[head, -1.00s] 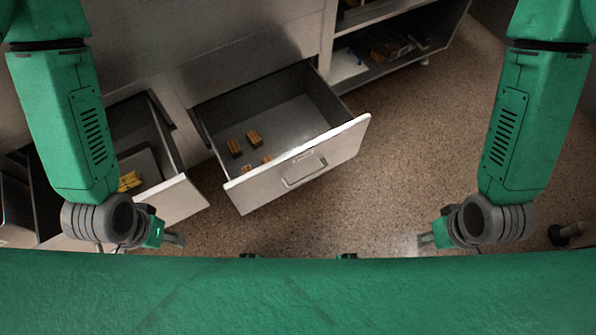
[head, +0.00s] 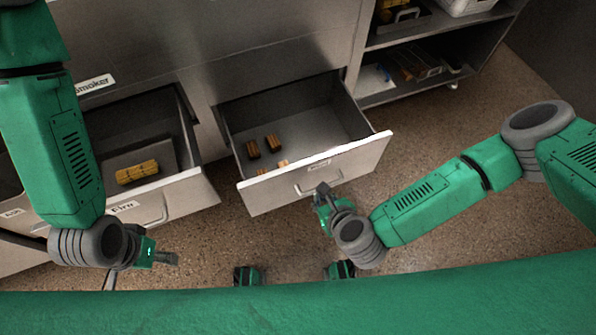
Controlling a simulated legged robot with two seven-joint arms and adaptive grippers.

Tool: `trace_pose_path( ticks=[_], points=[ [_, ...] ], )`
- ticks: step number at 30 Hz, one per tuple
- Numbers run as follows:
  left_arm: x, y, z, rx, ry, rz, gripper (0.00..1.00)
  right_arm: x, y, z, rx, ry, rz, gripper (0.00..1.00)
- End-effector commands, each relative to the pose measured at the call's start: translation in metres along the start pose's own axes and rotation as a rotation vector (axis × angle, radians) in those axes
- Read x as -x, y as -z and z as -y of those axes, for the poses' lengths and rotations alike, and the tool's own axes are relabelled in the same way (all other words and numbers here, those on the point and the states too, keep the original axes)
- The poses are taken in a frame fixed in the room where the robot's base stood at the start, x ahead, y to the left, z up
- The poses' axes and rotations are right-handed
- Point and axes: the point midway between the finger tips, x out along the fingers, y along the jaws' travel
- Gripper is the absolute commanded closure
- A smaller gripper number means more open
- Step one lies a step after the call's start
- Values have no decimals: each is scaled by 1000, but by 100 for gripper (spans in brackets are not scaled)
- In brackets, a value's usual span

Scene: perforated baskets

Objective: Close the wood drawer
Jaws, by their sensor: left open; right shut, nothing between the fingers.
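The open drawer (head: 228,192) in the middle holds several small brown wood blocks (head: 273,143), so it appears to be the wood drawer. Its front carries a small label and a bar handle (head: 318,187). My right gripper (head: 322,191) is shut and empty, close in front of that handle at the drawer's lower front; I cannot tell whether it touches. My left gripper (head: 172,259) is open and empty, low on the left, in front of the other drawer and apart from it.
A second open drawer (head: 190,195) on the left, with a label, holds a yellow bundle (head: 137,172). An open shelf unit (head: 490,50) with items stands at the upper right. The speckled floor (head: 440,150) on the right is clear.

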Motion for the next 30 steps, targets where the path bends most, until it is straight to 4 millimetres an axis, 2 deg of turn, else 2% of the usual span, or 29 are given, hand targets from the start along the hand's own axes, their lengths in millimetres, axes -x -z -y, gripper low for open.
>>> trace_pose_path(
  ticks=[5,18,24,30],
  points=[
    [-5,0,0,0,0,0,47,-16,0,2,-24,9,5,100],
    [-34,-2,0,0,0,0,47,-106,0,1,-22,7,4,100],
    [-37,-2,0,0,0,0,47,-123,-22,2,-19,5,5,100],
    [-39,-2,0,0,0,0,47,-129,-28,2,-20,4,3,100]
  ],
)
